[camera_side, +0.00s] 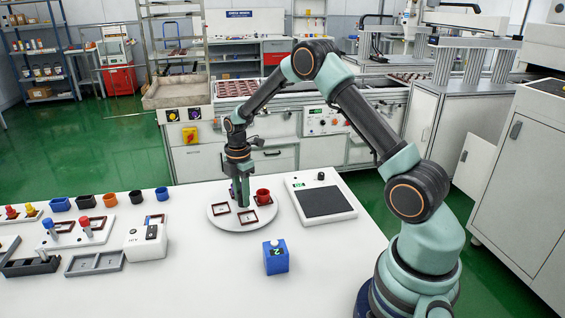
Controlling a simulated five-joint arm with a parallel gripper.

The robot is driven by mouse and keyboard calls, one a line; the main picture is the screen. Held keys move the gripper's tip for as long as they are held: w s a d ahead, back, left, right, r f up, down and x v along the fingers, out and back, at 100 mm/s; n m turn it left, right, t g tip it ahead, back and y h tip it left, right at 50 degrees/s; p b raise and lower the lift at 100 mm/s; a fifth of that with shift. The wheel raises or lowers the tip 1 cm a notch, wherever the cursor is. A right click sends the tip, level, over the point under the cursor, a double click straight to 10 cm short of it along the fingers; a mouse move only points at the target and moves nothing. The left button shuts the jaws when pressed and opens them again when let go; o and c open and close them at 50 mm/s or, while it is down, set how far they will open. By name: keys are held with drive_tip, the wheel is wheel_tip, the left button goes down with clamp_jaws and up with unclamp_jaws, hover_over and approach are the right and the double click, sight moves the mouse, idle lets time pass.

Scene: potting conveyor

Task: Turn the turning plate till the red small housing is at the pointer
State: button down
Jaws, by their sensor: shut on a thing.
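The round white turning plate (228,224) lies on the white table. The red small housing (263,196) stands upright on its right side. Two dark red square frames, one at the left (222,209) and one at the front (248,217), lie on the plate and look empty. My gripper (241,202) points down at the plate's back middle, left of the red housing and apart from it. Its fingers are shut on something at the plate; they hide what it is. I cannot make out the pointer.
A blue box (276,257) with a white button stands in front of the plate. A white device with a dark pad (328,202) lies to the right. A white box (146,243), grey trays (95,263) and several coloured cups stand at the left. The front middle of the table is clear.

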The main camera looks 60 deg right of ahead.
drive_tip(key=shift+n, duration=7.5)
